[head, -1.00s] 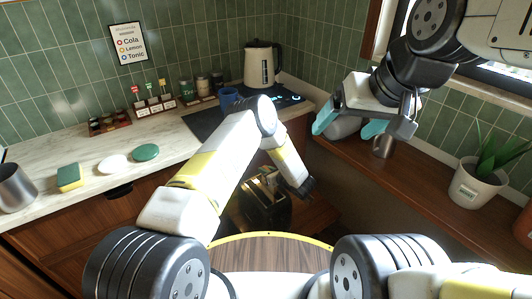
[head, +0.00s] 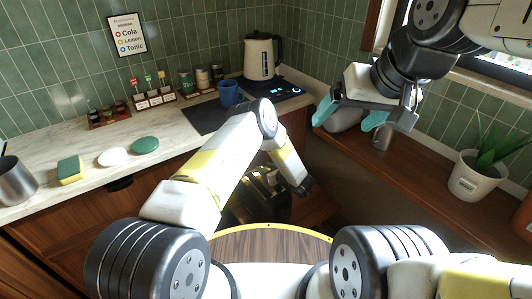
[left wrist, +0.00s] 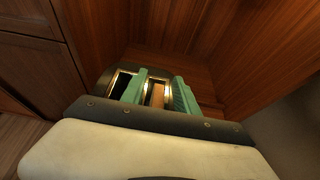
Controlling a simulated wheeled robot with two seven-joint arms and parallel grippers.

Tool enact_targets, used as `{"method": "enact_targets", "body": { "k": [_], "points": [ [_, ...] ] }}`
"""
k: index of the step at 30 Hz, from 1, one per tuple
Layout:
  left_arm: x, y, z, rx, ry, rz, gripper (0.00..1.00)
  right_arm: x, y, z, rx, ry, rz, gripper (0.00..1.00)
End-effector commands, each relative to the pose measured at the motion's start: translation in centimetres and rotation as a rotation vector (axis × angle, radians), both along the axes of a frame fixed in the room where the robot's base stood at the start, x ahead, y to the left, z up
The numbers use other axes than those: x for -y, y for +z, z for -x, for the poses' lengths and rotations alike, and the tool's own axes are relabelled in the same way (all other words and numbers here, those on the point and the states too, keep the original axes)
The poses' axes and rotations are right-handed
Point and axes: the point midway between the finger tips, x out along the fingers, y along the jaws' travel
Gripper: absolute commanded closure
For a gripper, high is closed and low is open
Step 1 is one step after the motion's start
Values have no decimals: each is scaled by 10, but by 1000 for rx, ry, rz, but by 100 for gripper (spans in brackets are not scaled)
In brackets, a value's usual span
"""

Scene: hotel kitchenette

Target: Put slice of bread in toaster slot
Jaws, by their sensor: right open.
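The toaster (head: 262,207) is dark with gold trim and stands low in the gap beside the counter, partly hidden by my left arm. The left wrist view shows its gold-rimmed slots from above; the left slot (left wrist: 120,83) looks dark and empty. A brown slice of bread (left wrist: 157,95) appears to sit in the other slot. My left gripper (left wrist: 160,96) has its teal fingers on either side of the slice, with visible gaps. In the head view its fingertips are hidden. My right gripper (head: 347,116) is open and empty at upper right, over the wooden shelf.
A metal cup (head: 383,137), a rounded grey object (head: 345,118) and a potted plant (head: 473,180) are on the right shelf (head: 420,178). The counter (head: 70,200) holds a sponge, a kettle (head: 262,58) and a blue mug (head: 229,94). A round wooden table top (head: 270,245) is in front.

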Motion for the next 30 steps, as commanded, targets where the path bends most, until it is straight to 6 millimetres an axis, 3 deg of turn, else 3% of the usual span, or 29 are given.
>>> {"method": "enact_targets", "body": {
  "k": [11, 21, 30],
  "points": [
    [3, 2, 4, -1, -1, 0, 61, 0, 0, 0, 0, 0, 0, 16],
    [33, 23, 44, -1, -3, 0, 61, 0, 0, 0, 0, 0, 0, 16],
    [42, 31, 58, 0, 0, 0, 61, 0, 0, 0, 0, 0, 0, 16]
  ]
}}
